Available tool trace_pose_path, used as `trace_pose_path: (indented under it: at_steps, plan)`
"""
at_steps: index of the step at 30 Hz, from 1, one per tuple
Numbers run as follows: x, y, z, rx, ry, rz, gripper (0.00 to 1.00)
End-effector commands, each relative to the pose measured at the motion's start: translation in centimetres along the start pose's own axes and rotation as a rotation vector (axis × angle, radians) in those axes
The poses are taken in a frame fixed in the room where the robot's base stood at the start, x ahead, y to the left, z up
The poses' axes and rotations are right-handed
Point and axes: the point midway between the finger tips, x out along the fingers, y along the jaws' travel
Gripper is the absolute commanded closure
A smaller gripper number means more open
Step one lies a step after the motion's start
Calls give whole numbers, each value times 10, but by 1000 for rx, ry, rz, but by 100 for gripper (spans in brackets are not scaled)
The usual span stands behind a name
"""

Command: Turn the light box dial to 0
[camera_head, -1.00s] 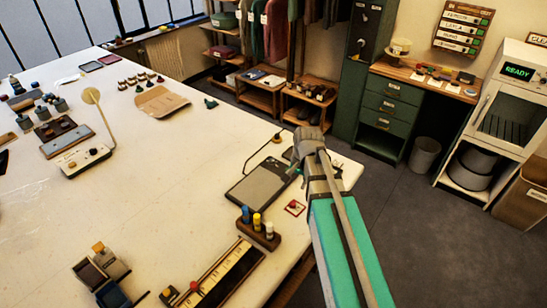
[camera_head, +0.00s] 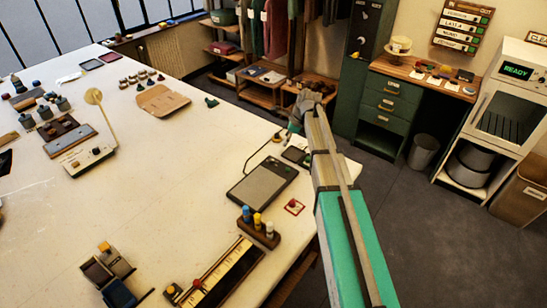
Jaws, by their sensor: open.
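The light box (camera_head: 260,184) is a flat, dark-framed panel with a grey face, lying near the right edge of the white table. A small dark control unit (camera_head: 296,156) sits just beyond it, with a thin cable looping out to its left. My arm partly covers the unit's right side. No dial or numbers can be made out at this size. My gripper (camera_head: 294,131) is open, at the end of my arm, just beyond the control unit in the picture. I cannot tell whether it touches anything.
A wooden holder with several coloured pegs (camera_head: 258,230) and a small red-marked piece (camera_head: 294,207) lie nearer. A long ruled wooden tray (camera_head: 222,275) is at the front. The table's middle (camera_head: 175,190) is clear.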

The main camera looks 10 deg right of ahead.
Motion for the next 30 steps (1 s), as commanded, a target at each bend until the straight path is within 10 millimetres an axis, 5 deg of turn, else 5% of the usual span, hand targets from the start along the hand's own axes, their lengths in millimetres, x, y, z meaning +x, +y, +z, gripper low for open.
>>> trace_pose_path:
  at_steps: [19,30]
  plan:
    - [1,-7,2,56,-10,-1,32]
    - [22,-8,1,55,-10,-1,32]
